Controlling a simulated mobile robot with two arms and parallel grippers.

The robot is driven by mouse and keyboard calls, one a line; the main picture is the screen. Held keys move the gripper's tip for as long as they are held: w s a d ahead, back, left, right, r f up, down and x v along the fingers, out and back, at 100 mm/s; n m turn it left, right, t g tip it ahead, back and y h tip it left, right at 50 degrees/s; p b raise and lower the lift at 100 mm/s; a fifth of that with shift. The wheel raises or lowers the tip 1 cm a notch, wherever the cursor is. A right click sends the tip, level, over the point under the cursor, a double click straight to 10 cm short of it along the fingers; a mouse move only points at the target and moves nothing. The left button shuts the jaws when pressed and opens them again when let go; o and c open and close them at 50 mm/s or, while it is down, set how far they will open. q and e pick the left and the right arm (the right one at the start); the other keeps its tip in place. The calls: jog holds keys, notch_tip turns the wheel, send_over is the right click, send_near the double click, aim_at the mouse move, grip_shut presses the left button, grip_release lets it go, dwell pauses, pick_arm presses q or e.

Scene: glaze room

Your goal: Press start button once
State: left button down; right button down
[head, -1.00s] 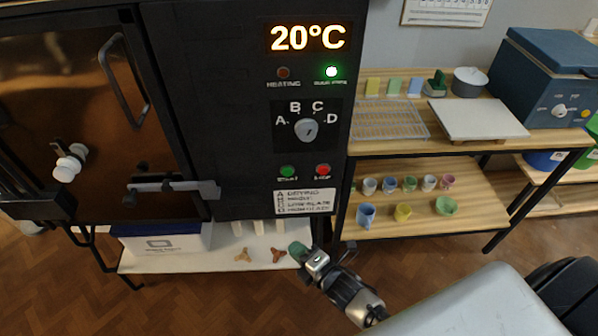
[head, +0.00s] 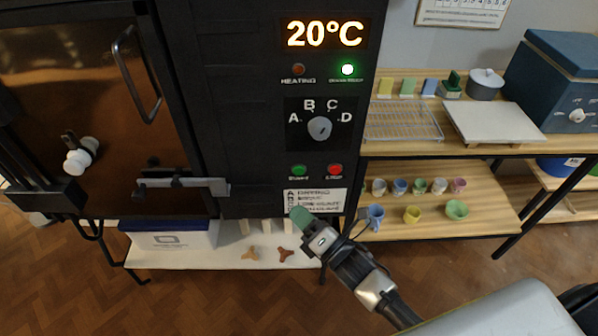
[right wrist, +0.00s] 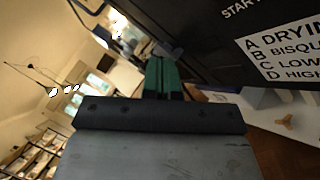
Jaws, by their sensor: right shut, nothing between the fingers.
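The green start button (head: 299,171) is on the black kiln's control panel, left of the red stop button (head: 334,170). My right gripper (head: 300,217) is shut and empty, its green fingertips below the start button, overlapping the lower left of the white program label (head: 318,200) in the head view. I cannot tell how far they are from the panel. In the right wrist view the shut green fingers (right wrist: 160,76) point towards the panel's edge; part of the lettering "START" shows at the top right, but the button itself does not. My left gripper is not in view.
The display (head: 325,33) reads 20°C. The heating lamp (head: 298,69) is dim; the green lamp (head: 347,69) is lit. A selector knob (head: 320,128) sits among A to D. A latch bar (head: 185,187) sticks out left. A shelf with cups (head: 440,225) stands right.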

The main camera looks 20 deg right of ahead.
aim_at(299, 171)
jog(key=w+d+b, duration=0.2)
jog(key=w, duration=0.5)
jog(key=shift+w+d+b, duration=0.15)
jog(key=shift+w+b, duration=0.15)
jog(key=shift+w, duration=0.1)
jog(key=shift+w, duration=0.1)
dwell(1.6)
jog(key=shift+w+d, duration=0.1)
jog(key=shift+w, duration=0.2)
jog(key=shift+w+d+b, duration=0.15)
jog(key=shift+w+b, duration=0.25)
jog(key=shift+b, duration=0.05)
dwell(0.6)
jog(key=shift+s, duration=0.1)
jog(key=shift+s+a+p, duration=0.3)
jog(key=shift+s, duration=0.4)
